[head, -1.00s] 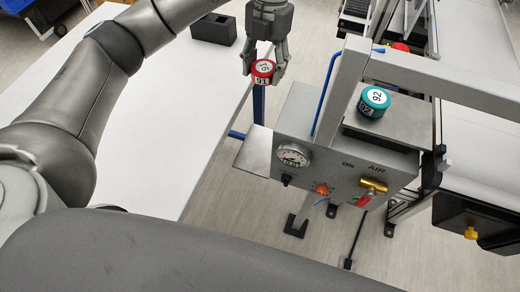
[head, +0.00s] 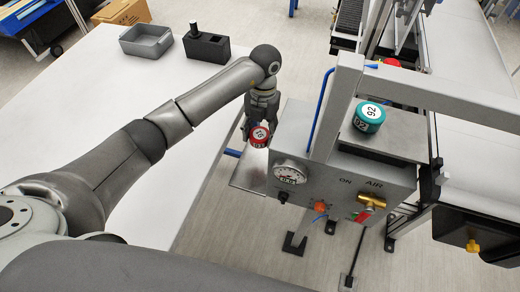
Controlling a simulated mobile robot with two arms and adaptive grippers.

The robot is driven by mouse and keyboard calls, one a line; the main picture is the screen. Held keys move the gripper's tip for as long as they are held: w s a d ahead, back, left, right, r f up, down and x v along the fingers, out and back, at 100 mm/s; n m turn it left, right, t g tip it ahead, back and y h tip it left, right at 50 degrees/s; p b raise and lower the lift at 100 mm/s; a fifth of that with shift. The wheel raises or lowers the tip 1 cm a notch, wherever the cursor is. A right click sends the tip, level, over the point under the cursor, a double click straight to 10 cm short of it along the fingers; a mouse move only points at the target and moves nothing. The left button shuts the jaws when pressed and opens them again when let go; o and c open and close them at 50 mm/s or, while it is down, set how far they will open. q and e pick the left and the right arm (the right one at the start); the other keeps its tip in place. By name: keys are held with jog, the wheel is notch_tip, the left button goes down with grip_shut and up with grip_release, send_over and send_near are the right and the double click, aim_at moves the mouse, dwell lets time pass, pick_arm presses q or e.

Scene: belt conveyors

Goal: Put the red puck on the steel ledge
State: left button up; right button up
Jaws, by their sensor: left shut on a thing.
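The red puck (head: 259,139) has a white label with dark numbers. My left gripper (head: 260,125) is shut on it, with the puck showing below the fingers. Puck and gripper are just left of the grey air panel box. A small bare steel ledge (head: 246,176) sticks out at the left side of that box. In the picture the puck is over the ledge's far right part and hides some of it. I cannot tell how high the puck is above it. My right gripper is not in view.
A teal puck (head: 369,117) stands on top of the air panel box (head: 340,182), beside a grey frame post (head: 335,110) close to my gripper. A white table (head: 120,110) with a grey tray (head: 146,41) and a black block (head: 207,48) is at left. A conveyor runs at right.

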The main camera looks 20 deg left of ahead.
aim_at(260, 158)
pick_arm(q)
notch_tip(260, 158, down, 8)
jog(key=shift+f, duration=0.5)
jog(key=shift+f, duration=0.15)
jog(key=o, duration=0.8)
jog(key=shift+c, duration=0.2)
